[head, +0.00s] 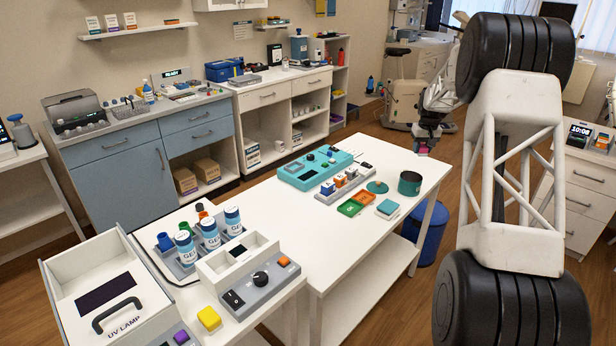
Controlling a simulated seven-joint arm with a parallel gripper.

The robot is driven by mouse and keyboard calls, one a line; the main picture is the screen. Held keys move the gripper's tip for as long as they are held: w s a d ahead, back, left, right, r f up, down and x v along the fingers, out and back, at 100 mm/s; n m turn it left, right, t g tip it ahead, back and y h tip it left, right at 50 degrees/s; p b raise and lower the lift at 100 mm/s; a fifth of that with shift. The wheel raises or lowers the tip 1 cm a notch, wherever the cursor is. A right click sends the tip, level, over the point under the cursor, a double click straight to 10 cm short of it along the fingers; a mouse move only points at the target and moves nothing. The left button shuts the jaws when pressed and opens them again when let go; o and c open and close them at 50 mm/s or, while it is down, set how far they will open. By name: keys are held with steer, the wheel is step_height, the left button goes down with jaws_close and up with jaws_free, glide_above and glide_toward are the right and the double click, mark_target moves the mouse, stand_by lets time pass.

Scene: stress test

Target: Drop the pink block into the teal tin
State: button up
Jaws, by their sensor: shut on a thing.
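The teal tin (410,184) is a round, dark green-teal can, open at the top, standing near the right end of the white table. A flat round teal lid (377,187) lies to its left. My gripper (425,146) is above and slightly right of the tin, apart from it. It is shut on a small pinkish block (422,150), which shows between and below the fingers. The block is small in view and partly hidden by the fingers.
Left of the tin on the white table (318,238) are a green and orange tray (357,202), a teal-topped box (388,208), a grey rack of small blocks (340,185) and a teal device (314,168). The table's front right is clear.

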steer(key=shift+f, duration=0.2)
steer(key=shift+f, duration=2.8)
steer(key=o, duration=1)
steer(key=shift+o, duration=0.2)
steer(key=shift+r, duration=0.1)
steer(key=shift+s+r, duration=0.25)
steer(key=shift+r, duration=1.65)
steer(key=shift+s+r, duration=0.2)
steer(key=shift+r, duration=1.65)
